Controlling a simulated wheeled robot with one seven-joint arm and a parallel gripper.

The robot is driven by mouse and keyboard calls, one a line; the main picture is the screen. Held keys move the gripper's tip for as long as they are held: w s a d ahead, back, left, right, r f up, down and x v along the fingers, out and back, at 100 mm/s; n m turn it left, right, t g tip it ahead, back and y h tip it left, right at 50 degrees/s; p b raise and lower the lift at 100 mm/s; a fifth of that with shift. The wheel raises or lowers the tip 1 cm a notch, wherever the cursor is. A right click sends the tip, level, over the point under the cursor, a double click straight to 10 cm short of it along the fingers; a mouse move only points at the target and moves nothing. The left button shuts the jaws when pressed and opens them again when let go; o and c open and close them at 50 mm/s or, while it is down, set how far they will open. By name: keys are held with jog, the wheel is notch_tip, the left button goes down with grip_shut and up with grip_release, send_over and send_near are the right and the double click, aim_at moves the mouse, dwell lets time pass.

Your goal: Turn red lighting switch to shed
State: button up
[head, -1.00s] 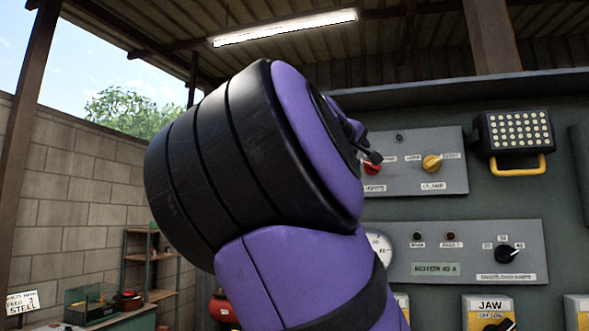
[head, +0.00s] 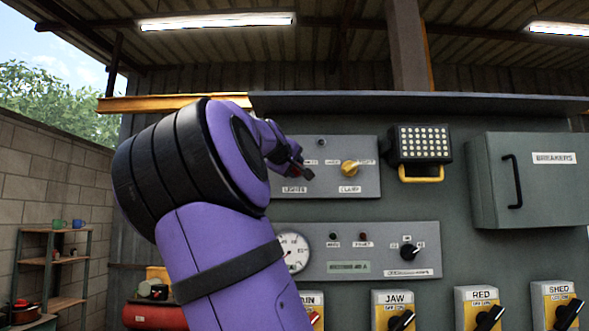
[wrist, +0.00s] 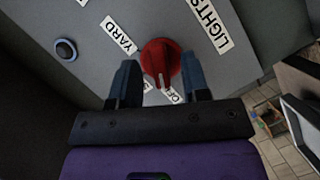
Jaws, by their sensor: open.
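The red lighting switch (wrist: 160,60) is a round knob on a grey plate in the wrist view, beside a LIGHTS label (wrist: 212,22). A YARD label (wrist: 120,37) and an OFF label (wrist: 172,95) sit around it. Another label between the fingers is mostly hidden, so I cannot read it. A pale mark on the knob faces the lower labels; its exact setting is unclear. My gripper (wrist: 158,80) is open, its two fingers on either side of the knob; contact is unclear. In the head view my gripper (head: 300,170) is at the plate and largely covers the knob.
The yellow CLAMP knob (head: 350,168) is right of the gripper on the same plate. A lamp (head: 420,145) with a yellow handle and a breakers box (head: 535,180) project further right. A gauge (head: 292,252) and a row of yellow switch boxes (head: 392,308) lie below.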

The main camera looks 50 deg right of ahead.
jog(key=shift+x, duration=0.8)
grip_shut()
jog(key=m+t+y, duration=0.1)
jog(key=m+y, duration=0.1)
jog(key=m, duration=0.2)
jog(key=m+t+y, duration=0.1)
jog(key=m, duration=0.1)
jog(key=m+t+y, duration=0.1)
jog(key=m, duration=0.1)
jog(key=shift+a+f+y, duration=0.1)
jog(key=shift+y, duration=0.2)
jog(key=shift+m, duration=0.3)
dwell(0.4)
